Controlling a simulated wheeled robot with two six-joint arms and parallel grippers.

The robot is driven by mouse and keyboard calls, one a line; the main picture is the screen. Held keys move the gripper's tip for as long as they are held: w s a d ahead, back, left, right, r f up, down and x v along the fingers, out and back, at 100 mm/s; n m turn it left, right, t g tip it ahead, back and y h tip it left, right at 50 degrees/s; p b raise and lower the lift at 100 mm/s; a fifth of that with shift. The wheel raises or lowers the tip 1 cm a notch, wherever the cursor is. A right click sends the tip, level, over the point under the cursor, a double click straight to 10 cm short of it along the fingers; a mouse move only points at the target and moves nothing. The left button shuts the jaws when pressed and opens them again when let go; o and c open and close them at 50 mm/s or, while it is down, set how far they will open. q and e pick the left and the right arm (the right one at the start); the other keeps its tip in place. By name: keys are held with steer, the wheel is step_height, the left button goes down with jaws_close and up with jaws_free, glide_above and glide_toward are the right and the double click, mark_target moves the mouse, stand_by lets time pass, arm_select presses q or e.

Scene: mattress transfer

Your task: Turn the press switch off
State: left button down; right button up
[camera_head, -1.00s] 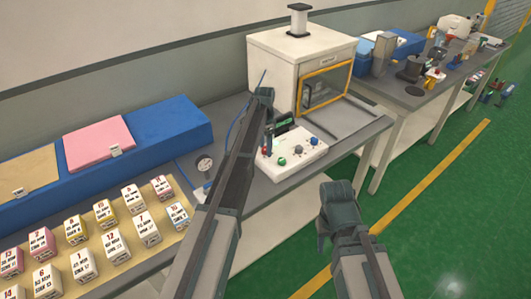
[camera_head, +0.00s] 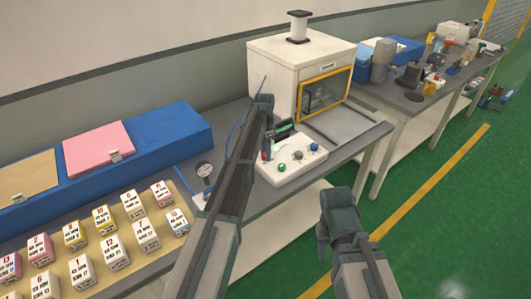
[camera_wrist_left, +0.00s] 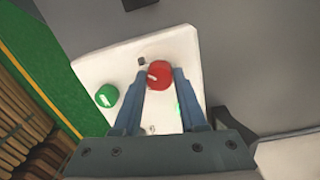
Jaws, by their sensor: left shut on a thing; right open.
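A white control box (camera_head: 285,178) with several coloured knobs sits on the grey bench in front of a white cabinet machine. In the left wrist view, my left gripper (camera_wrist_left: 155,80) has a blue finger on each side of a red knob (camera_wrist_left: 159,75) and is shut on it. A green knob (camera_wrist_left: 107,95) is to its left on the white panel (camera_wrist_left: 140,55). In the head view my left gripper (camera_head: 266,140) reaches down at the box's left end, its fingers partly hidden by the arm. My right gripper (camera_head: 337,212) is open and empty over the green floor.
The white cabinet machine (camera_head: 285,60) with a yellow-framed window (camera_head: 322,92) stands behind the box. Small labelled boxes (camera_head: 112,252) and a blue case (camera_head: 165,150) are to the left. A second bench with several items stands at the right.

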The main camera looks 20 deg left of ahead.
arm_select(q)
steer(key=n, duration=0.8)
steer(key=shift+n, duration=0.3)
steer(key=n, duration=0.4)
steer(key=shift+n+t, duration=0.3)
steer(key=n, duration=0.4)
steer(key=shift+s, duration=0.1)
steer(key=shift+n, duration=0.4)
steer(key=shift+c, duration=2.3)
jaws_free()
